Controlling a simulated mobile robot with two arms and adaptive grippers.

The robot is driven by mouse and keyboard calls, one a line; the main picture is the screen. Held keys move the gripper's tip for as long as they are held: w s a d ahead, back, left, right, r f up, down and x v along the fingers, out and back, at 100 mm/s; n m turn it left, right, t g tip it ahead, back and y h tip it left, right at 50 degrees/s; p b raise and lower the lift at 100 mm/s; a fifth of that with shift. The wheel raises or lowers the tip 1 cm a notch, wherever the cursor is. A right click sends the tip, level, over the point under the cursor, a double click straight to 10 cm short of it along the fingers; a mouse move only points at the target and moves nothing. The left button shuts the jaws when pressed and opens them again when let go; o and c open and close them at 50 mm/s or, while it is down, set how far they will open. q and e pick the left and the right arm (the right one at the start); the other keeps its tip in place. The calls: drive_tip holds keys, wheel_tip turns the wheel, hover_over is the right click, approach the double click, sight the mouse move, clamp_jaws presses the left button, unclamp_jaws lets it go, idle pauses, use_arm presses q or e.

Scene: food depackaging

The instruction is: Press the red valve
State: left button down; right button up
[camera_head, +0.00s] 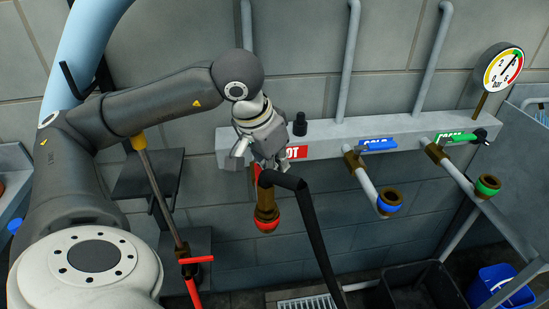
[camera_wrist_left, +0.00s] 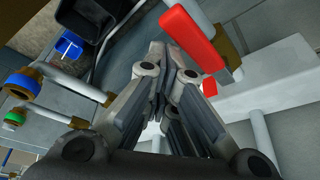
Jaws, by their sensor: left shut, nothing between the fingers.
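The red valve's handle (camera_wrist_left: 192,36) shows in the left wrist view as a red bar just beyond and to the right of my left gripper's fingertips. In the head view it is mostly hidden behind the gripper. My left gripper (camera_head: 264,160) is shut and empty, pointing down in front of the wall pipe, left of the red HOT label (camera_head: 294,152). Its fingers fill the middle of the left wrist view (camera_wrist_left: 168,62). I cannot tell whether they touch the handle. The brass outlet with a red ring (camera_head: 266,224) hangs below. My right gripper is not in view.
A blue valve handle (camera_head: 378,144) and a green one (camera_head: 455,138) sit further right on the white pipe (camera_head: 335,130). A black bent tube (camera_head: 318,235) crosses in front. A gauge (camera_head: 503,69), a black bin (camera_head: 420,290) and a blue bucket (camera_head: 500,285) stand right.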

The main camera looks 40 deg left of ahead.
use_arm(q)
drive_tip(key=v, duration=1.2)
drive_tip(key=shift+f, duration=0.1)
